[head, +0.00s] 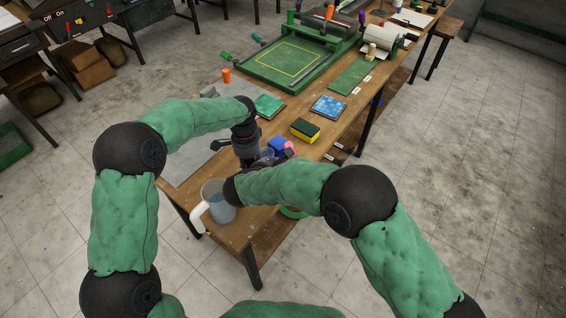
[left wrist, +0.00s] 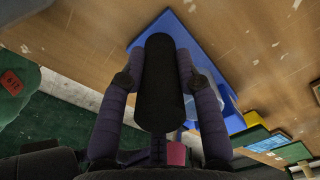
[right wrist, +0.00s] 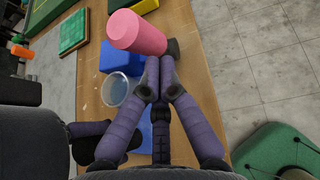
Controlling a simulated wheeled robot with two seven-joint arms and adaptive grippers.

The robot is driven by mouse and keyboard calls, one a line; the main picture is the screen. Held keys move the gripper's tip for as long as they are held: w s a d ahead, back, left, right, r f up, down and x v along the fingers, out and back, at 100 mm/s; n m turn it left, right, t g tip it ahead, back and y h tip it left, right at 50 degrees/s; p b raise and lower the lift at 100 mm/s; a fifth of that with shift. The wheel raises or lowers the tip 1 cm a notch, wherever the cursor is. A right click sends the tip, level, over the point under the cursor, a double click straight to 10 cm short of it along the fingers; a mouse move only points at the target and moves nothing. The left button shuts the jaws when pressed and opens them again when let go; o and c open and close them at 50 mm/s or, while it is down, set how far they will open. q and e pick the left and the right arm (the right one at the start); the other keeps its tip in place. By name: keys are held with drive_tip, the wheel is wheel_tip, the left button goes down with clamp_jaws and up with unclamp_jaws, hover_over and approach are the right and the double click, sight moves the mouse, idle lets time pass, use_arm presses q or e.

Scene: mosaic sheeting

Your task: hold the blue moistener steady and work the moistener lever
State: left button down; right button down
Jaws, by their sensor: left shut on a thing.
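The blue moistener (right wrist: 121,57) sits on the wooden table, with a clear round cup (right wrist: 115,89) in it and a pink cylinder (right wrist: 138,33) at one end. It shows small in the head view (head: 275,145), partly hidden by my arms. My left gripper (left wrist: 160,75) is shut around an upright-looking black cylindrical grip (left wrist: 162,95) on the moistener's blue base. My right gripper (right wrist: 160,70) has its fingertips together beside the pink cylinder, near a short dark piece (right wrist: 172,48). Whether they touch it, I cannot tell. Which part is the lever is unclear.
A clear jug (head: 217,204) with a white handle stands at the table's near edge. A yellow and black sponge (head: 305,131) and mosaic tiles (head: 328,107) lie beyond the moistener. A green press frame (head: 298,62) is farther back.

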drive_tip(key=shift+d, duration=0.1)
drive_tip(key=shift+w+d+r+g, duration=0.1)
drive_tip(key=shift+w+r+g, duration=0.1)
drive_tip(key=shift+g, duration=0.1)
drive_tip(key=shift+w+d+r+y, duration=0.1)
drive_tip(key=shift+w+r+y, duration=0.05)
drive_tip(key=shift+y, duration=0.15)
drive_tip(key=w+d+r+g+y, duration=0.2)
drive_tip(key=w+d+g, duration=0.1)
drive_tip(key=w+d, duration=0.1)
drive_tip(key=shift+w+m+g+y, duration=0.3)
drive_tip(key=shift+w+g, duration=0.1)
idle(0.4)
idle(0.5)
